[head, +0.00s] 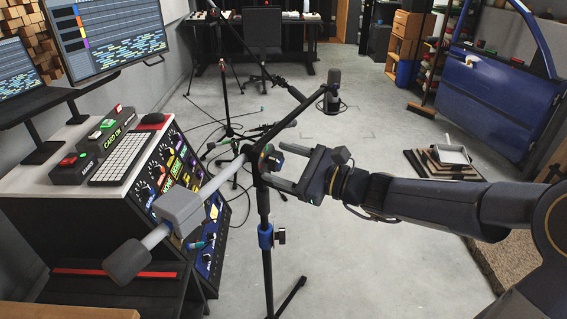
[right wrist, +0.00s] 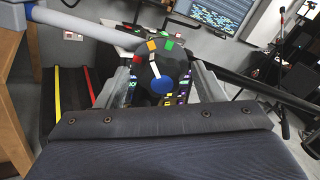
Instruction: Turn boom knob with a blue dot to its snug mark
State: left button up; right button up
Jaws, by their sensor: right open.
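The boom knob (head: 270,158) sits at the top of the microphone stand, where the boom crosses the upright. In the right wrist view the dark round knob (right wrist: 157,65) shows a large blue dot (right wrist: 161,85) at its lower side. My right gripper (head: 283,168) is open at the knob, coming from the right. In the right wrist view its two fingers (right wrist: 160,84) stand either side of the knob, with gaps that are hard to judge. My left gripper is not in view.
The light grey boom tail (head: 214,184) with its grey blocks reaches down left. The stand's upright (head: 264,205) has a blue collar (head: 265,237). A control console (head: 150,175) stands left. A microphone (head: 333,88) hangs beyond the stand. A blue car door (head: 497,85) stands right.

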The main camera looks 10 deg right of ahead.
jog(key=v, duration=0.8)
dwell(0.4)
jog(key=s+a+f+n+g+h, duration=0.1)
jog(key=s+a+f+n+g, duration=0.15)
jog(key=s+n, duration=0.3)
jog(key=s+a+f+n+g+h, duration=0.1)
jog(key=s+a+n+g, duration=0.15)
jog(key=s+n, duration=0.35)
jog(key=s+d+f+n+g+h, duration=0.1)
jog(key=s+d+f+n+h, duration=0.65)
jog(key=s, duration=0.35)
notch_tip(320, 180, up, 15)
jog(key=p, duration=1.6)
jog(key=shift+n, duration=0.4)
